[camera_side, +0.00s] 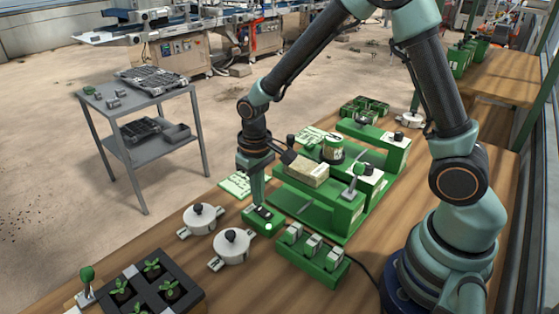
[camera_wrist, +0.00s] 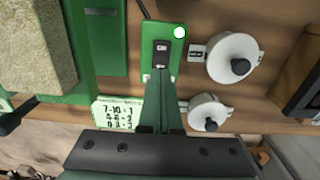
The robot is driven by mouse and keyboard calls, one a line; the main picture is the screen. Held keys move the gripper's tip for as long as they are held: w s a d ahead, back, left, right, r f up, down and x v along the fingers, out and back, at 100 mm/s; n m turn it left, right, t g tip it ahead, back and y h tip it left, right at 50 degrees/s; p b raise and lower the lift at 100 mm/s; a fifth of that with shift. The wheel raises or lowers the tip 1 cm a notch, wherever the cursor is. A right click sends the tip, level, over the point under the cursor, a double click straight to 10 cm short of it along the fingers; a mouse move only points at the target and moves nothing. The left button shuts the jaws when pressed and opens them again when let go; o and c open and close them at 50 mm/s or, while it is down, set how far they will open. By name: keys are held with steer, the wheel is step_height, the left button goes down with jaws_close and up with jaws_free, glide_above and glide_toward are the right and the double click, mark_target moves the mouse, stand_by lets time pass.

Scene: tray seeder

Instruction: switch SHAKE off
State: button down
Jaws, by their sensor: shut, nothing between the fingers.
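A green switch box (camera_side: 259,224) stands at the front of the green machine, with a black rocker switch (camera_wrist: 161,53) on top and a bright white lamp (camera_wrist: 180,32) at one corner. I cannot read a SHAKE label on it. My gripper (camera_side: 257,203) points down at this box, its fingers shut together and empty. In the wrist view the fingertips (camera_wrist: 160,76) lie at the near end of the rocker and hide a little of it. I cannot tell whether they touch it or which way the rocker is tilted.
A numbered card (camera_wrist: 118,113) lies nearby. A seedling tray (camera_side: 128,272) is at front left.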

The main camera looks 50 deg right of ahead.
steer(key=shift+f, duration=0.95)
stand_by(0.4)
steer(key=shift+r, duration=3.55)
step_height(320, 180, up, 8)
steer(key=t, duration=0.2)
glide_above(260, 208)
steer(key=s+d, duration=0.2)
steer(key=s, duration=0.1)
steer(key=s+d+r+t, duration=0.3)
steer(key=s+r, duration=0.3)
steer(key=shift+s+d+t, duration=0.15)
steer(key=shift+s+t, duration=0.15)
steer(key=shift+s, duration=0.1)
